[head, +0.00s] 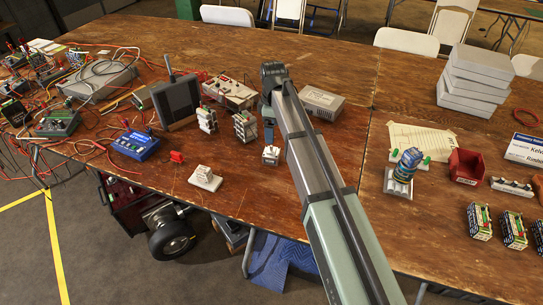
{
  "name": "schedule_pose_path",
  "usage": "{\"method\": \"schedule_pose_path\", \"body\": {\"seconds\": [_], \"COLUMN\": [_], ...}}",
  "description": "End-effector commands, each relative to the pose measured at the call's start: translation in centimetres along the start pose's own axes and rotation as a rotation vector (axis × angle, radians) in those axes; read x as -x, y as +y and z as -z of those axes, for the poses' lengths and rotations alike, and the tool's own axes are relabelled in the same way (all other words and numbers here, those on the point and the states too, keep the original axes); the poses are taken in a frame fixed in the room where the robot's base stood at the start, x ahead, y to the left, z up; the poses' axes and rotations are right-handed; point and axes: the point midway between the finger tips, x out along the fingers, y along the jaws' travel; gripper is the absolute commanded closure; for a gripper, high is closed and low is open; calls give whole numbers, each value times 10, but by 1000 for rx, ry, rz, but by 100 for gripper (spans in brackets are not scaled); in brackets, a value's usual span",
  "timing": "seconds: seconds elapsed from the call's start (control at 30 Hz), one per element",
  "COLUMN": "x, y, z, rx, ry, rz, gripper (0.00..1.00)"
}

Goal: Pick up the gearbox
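My arm reaches in from the bottom of the head view, and my gripper (268,138) points down over the middle of the wooden table. Its fingers are seen nearly edge-on, so I cannot tell whether they are open or shut. A small pale block with a metallic look (271,156) stands on the table just below the fingertips; it may be the gearbox, but it is too small to be sure. A white stepped piece on a flat base (205,177) sits nearer the front edge, to the left. I cannot tell for certain which piece is the gearbox.
Terminal-like blocks (245,127) stand close left of my gripper, and a grey box (321,103) stands to its right. Wired instruments and a blue box (135,145) crowd the left. A blue coil (408,165), red bin (466,165) and stacked boxes (473,82) stand right.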

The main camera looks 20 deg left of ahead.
Motion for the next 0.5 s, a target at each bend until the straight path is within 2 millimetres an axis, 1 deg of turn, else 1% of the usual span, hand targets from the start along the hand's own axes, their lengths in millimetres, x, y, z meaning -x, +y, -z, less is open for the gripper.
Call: {"method": "schedule_pose_path", "body": {"seconds": [0.1, 0.3, 0.5], "x": [-19, -52, -72], "y": [-1, -1, -1], "z": [0, 0, 1], "rx": [0, -1, -1], "ry": [-1, -1, 0], "rz": [1, 1, 0], "gripper": [6, 6, 6]}}
